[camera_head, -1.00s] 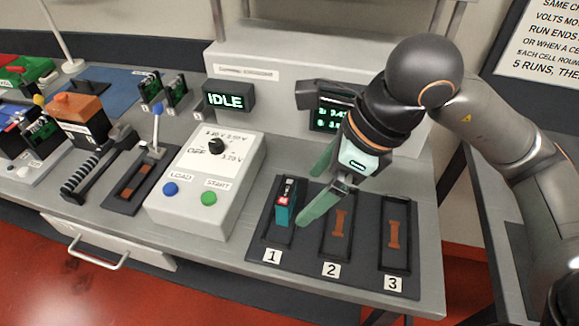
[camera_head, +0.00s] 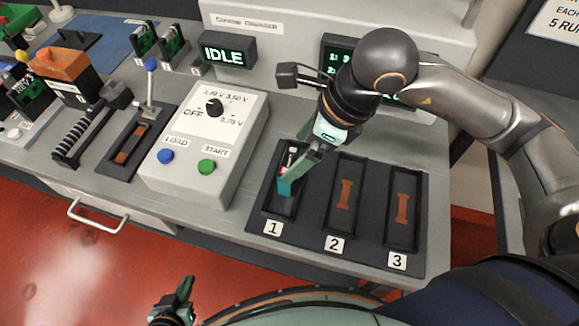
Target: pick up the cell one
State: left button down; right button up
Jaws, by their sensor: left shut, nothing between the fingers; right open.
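My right gripper (camera_head: 295,158) comes down from the upper right over that slot. Its green fingers are open at the top of the cell, one on the near right side and the other partly hidden behind. I cannot tell whether they touch it. My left gripper (camera_head: 184,290) is shut and empty, low at the bottom edge, in front of the bench.
Slots 2 (camera_head: 344,195) and 3 (camera_head: 403,208) hold only copper-coloured contacts. The white control box (camera_head: 200,180) with dial and buttons stands close left of the tray. The IDLE display (camera_head: 226,52) and a second screen (camera_head: 336,55) are behind.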

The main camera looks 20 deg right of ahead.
aim_at(290, 160)
jog(key=x, duration=0.4)
jog(key=shift+w+f, duration=0.2)
jog(key=shift+f, duration=0.05)
jog(key=c, duration=1.4)
jog(key=shift+r, duration=0.1)
